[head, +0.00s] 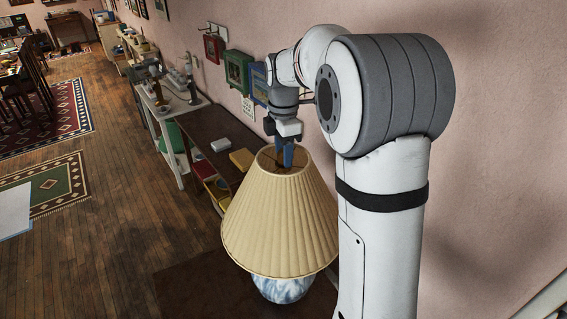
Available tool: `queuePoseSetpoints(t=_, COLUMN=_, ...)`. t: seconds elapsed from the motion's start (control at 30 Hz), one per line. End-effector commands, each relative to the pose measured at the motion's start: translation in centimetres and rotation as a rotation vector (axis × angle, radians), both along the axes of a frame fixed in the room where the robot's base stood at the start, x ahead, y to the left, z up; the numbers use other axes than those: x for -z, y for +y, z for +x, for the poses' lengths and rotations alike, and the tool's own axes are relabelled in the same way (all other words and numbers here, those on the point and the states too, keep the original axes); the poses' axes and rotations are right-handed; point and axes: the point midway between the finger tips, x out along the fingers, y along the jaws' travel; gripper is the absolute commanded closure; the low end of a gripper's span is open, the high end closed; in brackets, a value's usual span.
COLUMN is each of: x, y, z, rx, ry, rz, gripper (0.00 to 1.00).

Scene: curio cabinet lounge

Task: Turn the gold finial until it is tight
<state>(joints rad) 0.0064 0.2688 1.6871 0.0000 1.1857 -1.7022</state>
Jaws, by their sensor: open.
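A table lamp with a pleated cream shade (278,225) and a blue-and-white base (283,288) stands upright in front of my arm. My gripper (284,164) points down at the open top of the shade, its blue fingers at or just inside the rim. I cannot make out the gold finial; the fingers and the shade's rim cover the place at the centre of the top. The jaws are open, and I cannot tell whether they are around anything.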

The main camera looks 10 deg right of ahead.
Motion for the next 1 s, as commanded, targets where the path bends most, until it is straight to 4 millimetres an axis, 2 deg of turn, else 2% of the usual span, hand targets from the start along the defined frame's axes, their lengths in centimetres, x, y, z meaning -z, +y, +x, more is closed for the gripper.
queuePoseSetpoints(t=1.0, x=0.00, y=0.01, z=-0.04, rx=-0.754, ry=0.000, rz=0.000, gripper=0.56)
